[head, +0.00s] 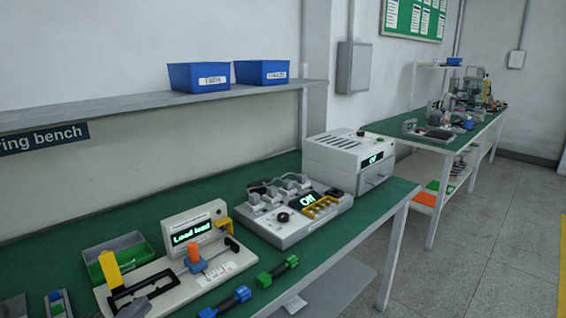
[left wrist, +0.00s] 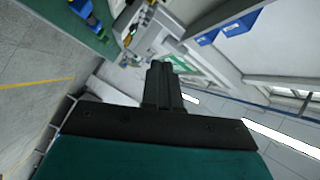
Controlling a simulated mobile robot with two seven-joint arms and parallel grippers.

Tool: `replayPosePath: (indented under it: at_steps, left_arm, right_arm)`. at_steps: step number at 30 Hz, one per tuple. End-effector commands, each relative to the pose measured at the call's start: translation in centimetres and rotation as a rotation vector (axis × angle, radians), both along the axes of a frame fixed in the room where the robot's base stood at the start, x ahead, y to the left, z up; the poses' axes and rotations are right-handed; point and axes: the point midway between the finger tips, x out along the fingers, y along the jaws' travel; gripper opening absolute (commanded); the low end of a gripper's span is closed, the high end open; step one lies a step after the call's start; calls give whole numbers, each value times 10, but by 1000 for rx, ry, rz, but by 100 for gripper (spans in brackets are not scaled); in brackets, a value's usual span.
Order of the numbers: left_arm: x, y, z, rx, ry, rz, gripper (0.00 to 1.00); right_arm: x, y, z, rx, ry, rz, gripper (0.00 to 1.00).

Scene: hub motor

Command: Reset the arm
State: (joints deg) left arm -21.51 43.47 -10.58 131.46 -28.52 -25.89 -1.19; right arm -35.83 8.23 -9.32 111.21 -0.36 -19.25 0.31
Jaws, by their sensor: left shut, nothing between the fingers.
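My left gripper (left wrist: 162,66) shows in the left wrist view with its two dark fingers closed together and nothing between them. It is clear of the bench, and no object touches its tips. I cannot make it out surely in the head view. My right gripper is in neither view. In the head view, the green bench (head: 395,190) carries a tester with a "Load lead" display (head: 192,235), a white unit with a lit display and several grey knobs (head: 290,225), and a grey box device (head: 345,150).
A blue-and-black tool (head: 226,302) and a green-and-black tool (head: 278,271) lie near the bench's front edge. A green-lined tray (head: 118,255) stands at left. Blue bins (head: 199,77) (head: 262,72) sit on the shelf. The floor (head: 480,240) at right is clear.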

Motion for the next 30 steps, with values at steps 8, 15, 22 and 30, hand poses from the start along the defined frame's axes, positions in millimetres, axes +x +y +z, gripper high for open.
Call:
replayPosePath:
  at_steps: [8, 15, 22, 30]
  left_arm:
    - [-64, 18, -87, -414, 507, 499, 0]
    - [-123, -3, -126, -579, 832, 681, 0]
    - [-171, -29, -141, -679, 1084, 772, 0]
    - [-163, -41, -163, -732, 1070, 730, 0]
  right_arm:
    - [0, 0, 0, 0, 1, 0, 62]
    - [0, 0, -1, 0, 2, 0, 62]
    - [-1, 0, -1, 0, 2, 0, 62]
    - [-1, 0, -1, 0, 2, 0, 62]
